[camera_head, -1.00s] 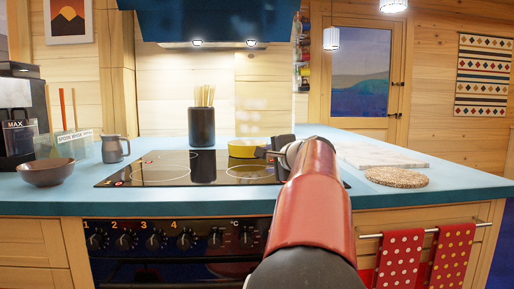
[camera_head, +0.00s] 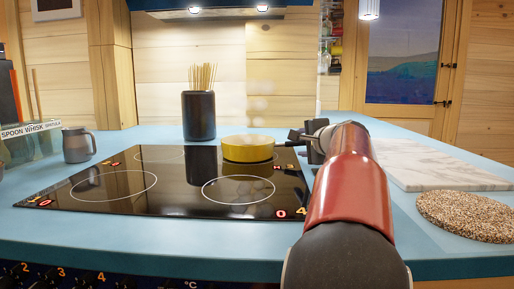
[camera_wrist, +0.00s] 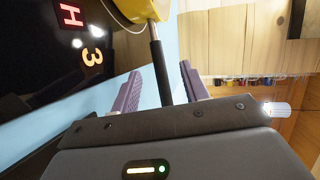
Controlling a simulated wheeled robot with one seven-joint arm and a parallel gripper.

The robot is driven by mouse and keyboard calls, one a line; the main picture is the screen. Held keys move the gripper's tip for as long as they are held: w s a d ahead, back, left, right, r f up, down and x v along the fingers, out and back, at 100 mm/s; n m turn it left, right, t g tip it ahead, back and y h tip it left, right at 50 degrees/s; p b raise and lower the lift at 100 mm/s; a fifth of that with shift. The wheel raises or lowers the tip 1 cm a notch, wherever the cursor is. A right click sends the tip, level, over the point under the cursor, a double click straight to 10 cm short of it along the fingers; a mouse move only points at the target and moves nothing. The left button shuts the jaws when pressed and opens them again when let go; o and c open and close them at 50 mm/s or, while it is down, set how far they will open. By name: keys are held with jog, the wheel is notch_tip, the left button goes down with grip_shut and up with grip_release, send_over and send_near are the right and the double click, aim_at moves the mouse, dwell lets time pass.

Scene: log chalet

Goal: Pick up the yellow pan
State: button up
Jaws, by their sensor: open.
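The yellow pan (camera_head: 248,149) sits on the back right of the black glass hob (camera_head: 135,202). Its dark handle points right, toward my gripper. In the wrist view part of the yellow pan (camera_wrist: 143,8) shows at the top, and its dark handle (camera_wrist: 161,75) runs down between my two purple fingers. My gripper (camera_wrist: 160,72) is open, with a finger on each side of the handle and gaps visible between. In the head view my red arm hides most of the gripper.
A black pot of wooden sticks (camera_head: 198,116) stands left of the pan, behind the hob. A grey mug (camera_head: 77,145) is at the left. A marble board (camera_head: 435,166) and a round speckled mat (camera_head: 468,215) lie to the right on the blue counter (camera_head: 230,252).

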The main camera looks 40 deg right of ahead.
aim_at(294, 143)
jog(key=p+x, duration=0.1)
jog(key=x, duration=0.5)
jog(key=shift+w+f, duration=0.1)
jog(key=shift+c, duration=0.4)
grip_shut()
